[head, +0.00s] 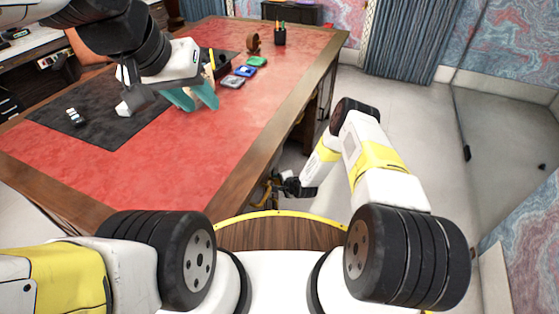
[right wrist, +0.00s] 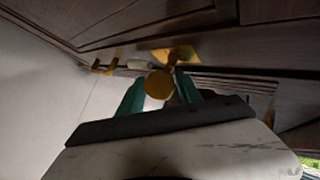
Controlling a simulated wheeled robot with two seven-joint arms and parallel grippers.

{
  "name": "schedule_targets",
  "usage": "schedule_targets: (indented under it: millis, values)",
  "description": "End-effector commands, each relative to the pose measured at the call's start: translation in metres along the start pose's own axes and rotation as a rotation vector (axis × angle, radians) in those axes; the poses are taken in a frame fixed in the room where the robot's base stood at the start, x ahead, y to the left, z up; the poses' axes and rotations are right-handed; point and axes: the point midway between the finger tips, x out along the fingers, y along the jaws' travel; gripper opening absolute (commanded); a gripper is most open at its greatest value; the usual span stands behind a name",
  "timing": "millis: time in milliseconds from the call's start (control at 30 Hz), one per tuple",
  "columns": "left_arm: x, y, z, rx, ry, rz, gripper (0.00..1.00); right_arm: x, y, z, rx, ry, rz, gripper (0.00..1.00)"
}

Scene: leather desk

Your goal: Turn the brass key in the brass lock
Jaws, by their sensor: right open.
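The brass key (right wrist: 159,84) shows its round flat head in the right wrist view, in front of the brass lock (right wrist: 177,55) on the dark wooden desk side. The key's shaft is hidden behind its head, so how deep it sits I cannot tell. My right gripper (right wrist: 160,88) is open, with its teal fingers on either side of the key head. Whether they touch it is unclear. In the head view my right gripper (head: 277,186) is low beside the desk and partly dark. My left gripper (head: 201,104) is open above the desk top, its teal fingers apart.
The red leather desk (head: 190,160) fills the left. A brass handle (right wrist: 104,67) is left of the lock. Green (head: 257,61), blue (head: 245,71) and grey (head: 232,82) items and a pen cup (head: 279,36) lie toward the back.

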Motion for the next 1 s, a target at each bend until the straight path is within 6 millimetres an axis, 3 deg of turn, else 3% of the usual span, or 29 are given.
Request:
schedule_targets:
  millis: [67, 267, 300, 467, 500, 1000]
  values:
    - [0.0000, 0.0000, 0.0000, 0.000, 0.000, 0.000, 0.33, -0.0001, -0.0001, 0.0000, 0.000, 0.000, 0.000, 0.39]
    - [0.0000, 0.0000, 0.0000, 0.000, 0.000, 0.000, 0.33, -0.0003, -0.0002, 0.0000, 0.000, 0.000, 0.000, 0.00]
    - [0.0000, 0.0000, 0.0000, 0.000, 0.000, 0.000, 0.33, -0.0003, -0.0002, 0.0000, 0.000, 0.000, 0.000, 0.33]
    - [0.0000, 0.0000, 0.0000, 0.000, 0.000, 0.000, 0.33, -0.0003, -0.0003, 0.0000, 0.000, 0.000, 0.000, 0.02]
    - [0.0000, 0.0000, 0.0000, 0.000, 0.000, 0.000, 0.33, -0.0003, -0.0003, 0.0001, 0.000, 0.000, 0.000, 0.00]
    - [0.0000, 0.0000, 0.0000, 0.000, 0.000, 0.000, 0.33, 0.0000, -0.0033, -0.0014, -0.162, 0.132, -0.162, 0.00]
